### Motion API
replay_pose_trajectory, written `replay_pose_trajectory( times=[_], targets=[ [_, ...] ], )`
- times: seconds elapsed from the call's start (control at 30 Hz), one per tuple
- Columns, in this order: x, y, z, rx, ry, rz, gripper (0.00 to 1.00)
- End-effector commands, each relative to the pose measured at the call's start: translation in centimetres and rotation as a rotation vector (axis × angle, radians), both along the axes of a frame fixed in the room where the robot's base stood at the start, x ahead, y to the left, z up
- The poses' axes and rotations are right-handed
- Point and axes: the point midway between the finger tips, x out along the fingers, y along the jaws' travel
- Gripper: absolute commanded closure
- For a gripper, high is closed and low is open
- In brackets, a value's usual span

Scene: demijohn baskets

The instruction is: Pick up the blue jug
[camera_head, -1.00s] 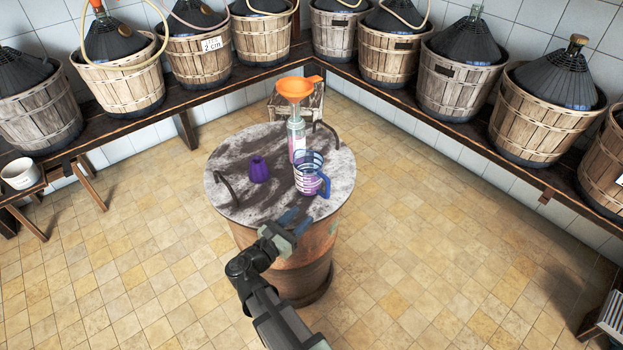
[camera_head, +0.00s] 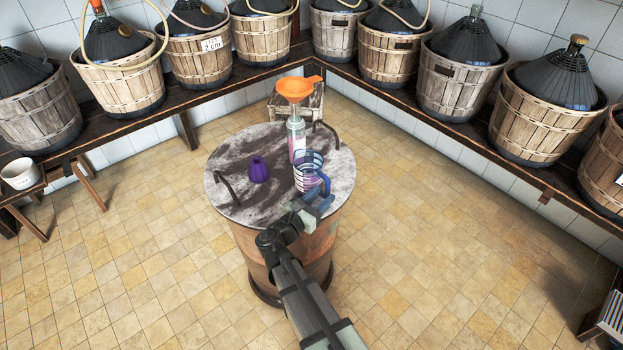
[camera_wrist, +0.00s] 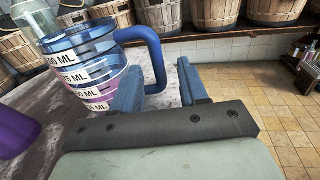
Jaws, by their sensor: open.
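The blue jug (camera_head: 305,160) stands upright on the round barrel top (camera_head: 237,150). It is clear with blue bands, ML marks and pink liquid low in it. In the wrist view the jug (camera_wrist: 88,48) fills the upper left, with its solid blue handle (camera_wrist: 156,50) pointing right. My gripper (camera_head: 318,193) is open at the near right side of the jug. In the wrist view my gripper (camera_wrist: 160,80) has one blue finger on each side of the handle's lower part. I cannot tell whether either finger touches it.
A purple vase-like object (camera_head: 259,169) stands left of the jug. Behind the jug is a clear bottle (camera_head: 296,135) with an orange funnel (camera_head: 295,88) on top. Dark curved handles (camera_head: 224,184) rise from the barrel top. Basketed demijohns (camera_head: 545,105) line the wall benches.

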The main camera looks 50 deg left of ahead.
Motion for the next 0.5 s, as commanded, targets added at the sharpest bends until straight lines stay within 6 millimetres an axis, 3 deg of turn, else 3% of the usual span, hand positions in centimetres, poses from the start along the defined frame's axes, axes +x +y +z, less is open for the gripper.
replay_pose_trajectory(
  times=[0.23,0.5],
  targets=[
    [3.2,0.9,0.0,0.000,0.001,0.000,0.57],
    [3.8,0.9,0.0,0.000,0.001,0.001,0.57]
  ],
)
